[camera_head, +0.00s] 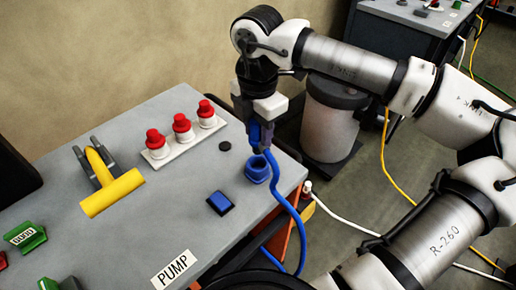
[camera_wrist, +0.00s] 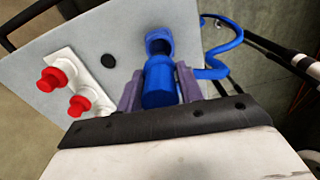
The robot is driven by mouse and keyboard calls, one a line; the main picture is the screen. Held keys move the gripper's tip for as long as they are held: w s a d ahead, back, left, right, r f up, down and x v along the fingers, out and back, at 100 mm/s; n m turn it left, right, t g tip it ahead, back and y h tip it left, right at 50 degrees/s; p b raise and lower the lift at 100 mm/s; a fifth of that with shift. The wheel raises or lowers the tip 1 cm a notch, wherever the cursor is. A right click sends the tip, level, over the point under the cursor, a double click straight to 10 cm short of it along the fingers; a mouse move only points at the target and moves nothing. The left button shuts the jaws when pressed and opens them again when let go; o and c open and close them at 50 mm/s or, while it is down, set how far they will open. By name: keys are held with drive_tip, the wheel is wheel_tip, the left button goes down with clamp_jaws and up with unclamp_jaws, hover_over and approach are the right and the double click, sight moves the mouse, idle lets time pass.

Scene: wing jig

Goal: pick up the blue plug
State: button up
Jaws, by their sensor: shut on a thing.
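The blue plug (camera_wrist: 158,82) sits between the two fingers of my gripper (camera_wrist: 159,88) in the wrist view. My gripper (camera_head: 259,138) is shut on it and points down over the right edge of the grey bench in the head view. The plug is mostly hidden by the fingers there. A blue socket (camera_head: 257,170) stands on the bench just below the plug, and a small gap seems to lie between them. The socket (camera_wrist: 158,38) also shows beyond the plug in the wrist view. A blue cable (camera_head: 283,190) runs from beside the plug over the bench edge.
On the grey bench (camera_head: 130,235) are a white strip with red buttons (camera_head: 182,135), a yellow T-handle (camera_head: 112,192), a blue square button (camera_head: 221,203), a black disc (camera_head: 225,146) and a PUMP label (camera_head: 174,268). A grey drum (camera_head: 330,125) and loose cables lie beyond.

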wheel_tip(320, 180, up, 12)
drive_tip(key=shift+r+b, duration=0.25)
drive_tip(key=shift+b, duration=0.7)
drive_tip(key=shift+r+p, duration=1.1)
drive_tip(key=shift+r, duration=0.65)
drive_tip(key=shift+f, duration=0.15)
